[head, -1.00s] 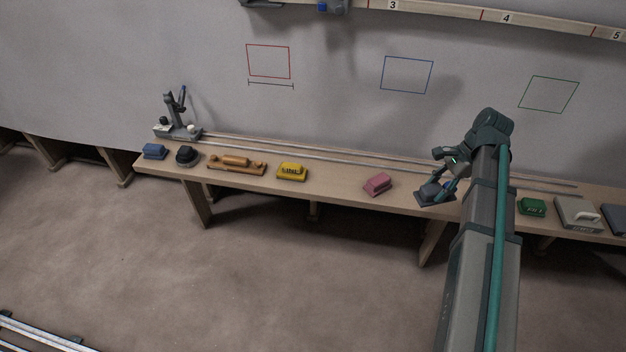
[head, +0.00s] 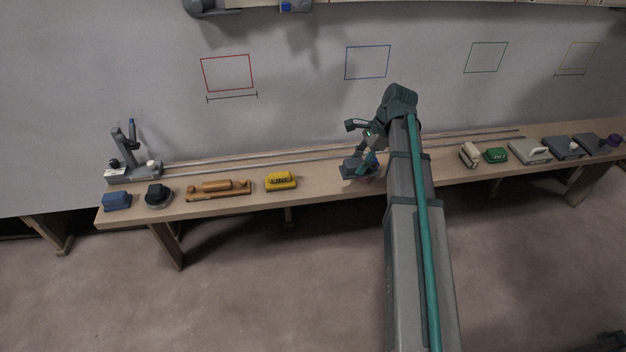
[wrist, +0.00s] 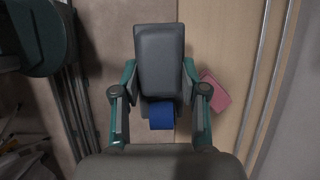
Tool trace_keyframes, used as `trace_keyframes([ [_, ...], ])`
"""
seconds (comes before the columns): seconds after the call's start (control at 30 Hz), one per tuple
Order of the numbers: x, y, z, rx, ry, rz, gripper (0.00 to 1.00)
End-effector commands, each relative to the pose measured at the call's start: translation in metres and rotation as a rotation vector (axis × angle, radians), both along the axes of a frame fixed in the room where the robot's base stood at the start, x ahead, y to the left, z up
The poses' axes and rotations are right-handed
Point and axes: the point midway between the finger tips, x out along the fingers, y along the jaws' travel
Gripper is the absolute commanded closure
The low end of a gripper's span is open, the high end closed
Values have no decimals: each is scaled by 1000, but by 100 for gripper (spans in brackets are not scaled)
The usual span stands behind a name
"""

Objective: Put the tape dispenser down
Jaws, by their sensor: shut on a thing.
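My gripper (wrist: 160,73) is shut on the tape dispenser (wrist: 159,48), a dark grey body with a blue roll (wrist: 161,116) at its near end. In the wrist view the dispenser overlaps the bench's front edge, with much of it over the floor. In the head view the dispenser (head: 352,170) is by the front part of the bench (head: 325,182), right of the yellow block. I cannot tell its height above the bench. A pink block (wrist: 215,93) lies on the bench just right of my gripper in the wrist view; the head view mostly hides it.
A yellow block (head: 281,181), an orange wooden tool (head: 219,189), a black round item (head: 158,195) and a blue block (head: 117,201) stand to the left. A cream block (head: 469,154) and green block (head: 496,155) are right. Bare bench shows between yellow block and dispenser. Rails run behind.

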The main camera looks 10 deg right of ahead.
Motion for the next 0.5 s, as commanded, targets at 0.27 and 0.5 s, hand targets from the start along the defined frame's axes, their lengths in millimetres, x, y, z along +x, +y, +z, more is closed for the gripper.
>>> trace_keyframes([
  [0.27,35,25,-19,0,8,-20,85],
  [0.5,78,58,-43,0,8,-20,85],
])
